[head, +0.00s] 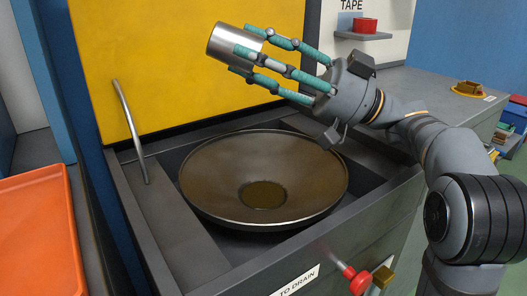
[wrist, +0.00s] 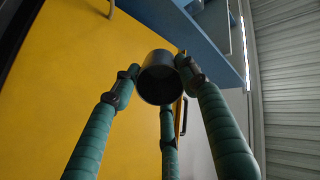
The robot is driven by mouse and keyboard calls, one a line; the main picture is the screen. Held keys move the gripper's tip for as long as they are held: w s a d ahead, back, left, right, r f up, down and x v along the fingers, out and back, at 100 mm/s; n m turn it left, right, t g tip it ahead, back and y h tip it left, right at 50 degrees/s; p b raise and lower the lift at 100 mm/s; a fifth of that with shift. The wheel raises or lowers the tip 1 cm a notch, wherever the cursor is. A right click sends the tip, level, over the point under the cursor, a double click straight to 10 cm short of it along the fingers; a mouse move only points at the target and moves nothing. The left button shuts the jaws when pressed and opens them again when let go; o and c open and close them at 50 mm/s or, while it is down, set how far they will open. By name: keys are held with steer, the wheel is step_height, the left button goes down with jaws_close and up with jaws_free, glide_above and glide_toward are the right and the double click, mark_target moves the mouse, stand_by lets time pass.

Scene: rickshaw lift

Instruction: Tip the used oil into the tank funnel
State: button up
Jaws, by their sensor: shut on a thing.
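A silver metal can (head: 226,42) is held in the air by my gripper (head: 246,52), above and behind the middle of the funnel. The three teal fingers are closed around it. The can lies tilted, with its far end pointing left. In the wrist view the can (wrist: 160,68) shows a dark round end toward the camera; I cannot tell whether it holds oil. The tank funnel (head: 215,165) is a wide, shallow brown dish with a dark round patch at its centre (head: 262,195). No stream falls from the can.
The funnel sits in a grey cabinet (head: 165,220) labelled "TO DRAIN", with a red-knobbed valve (head: 357,280) on its front. A yellow panel (head: 150,60) stands behind, with a metal handle (head: 130,130) at left. An orange tray (head: 38,235) is at far left.

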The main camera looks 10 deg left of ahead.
steer(key=a+f+t+h+p, duration=0.1)
steer(key=a+f+h+p, duration=0.2)
steer(key=f+h+p, duration=0.75)
steer(key=s+a+t+h+p, duration=0.2)
steer(key=a+h+p, duration=0.6)
steer(key=p, duration=2.2)
steer(key=t+h, duration=0.1)
steer(key=h, duration=0.2)
steer(key=shift+s+n+p, duration=0.3)
steer(key=shift+p, duration=0.05)
